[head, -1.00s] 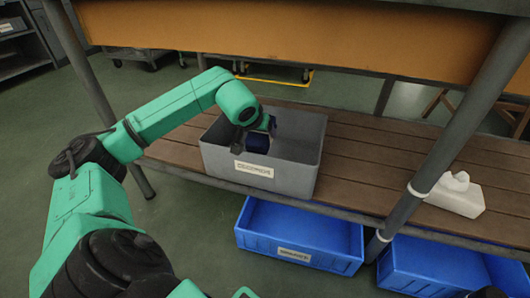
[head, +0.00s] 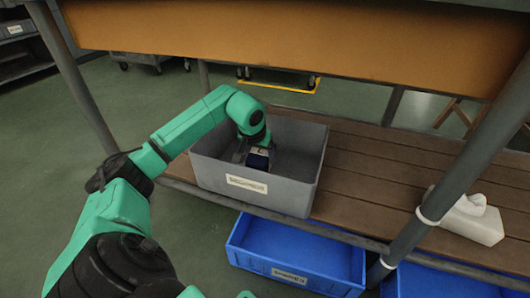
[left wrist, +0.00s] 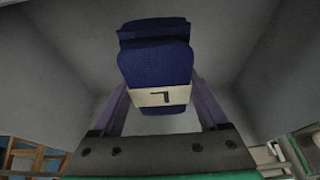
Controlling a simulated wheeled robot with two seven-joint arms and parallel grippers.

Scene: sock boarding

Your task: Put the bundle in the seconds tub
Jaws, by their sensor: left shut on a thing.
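The bundle (head: 258,159) is dark navy cloth with a pale band. My left gripper (head: 254,152) is shut on it, inside the walls of a grey tub (head: 206,174) with a white label on its front. The label is too small to read surely. In the left wrist view the bundle (left wrist: 155,60) sits between the two fingers, its pale band with a dark mark nearest me, and the grey tub walls (left wrist: 50,70) surround it. I cannot tell whether the bundle touches the tub floor. My right gripper is not in view.
The grey tub stands on a brown slatted shelf (head: 360,185) below an orange-brown panel (head: 280,45). Grey posts rise at the left and right. A blue bin (head: 290,245) is on the floor below, with another at the right. A white tissue-box-like object (head: 470,218) lies on the shelf's right.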

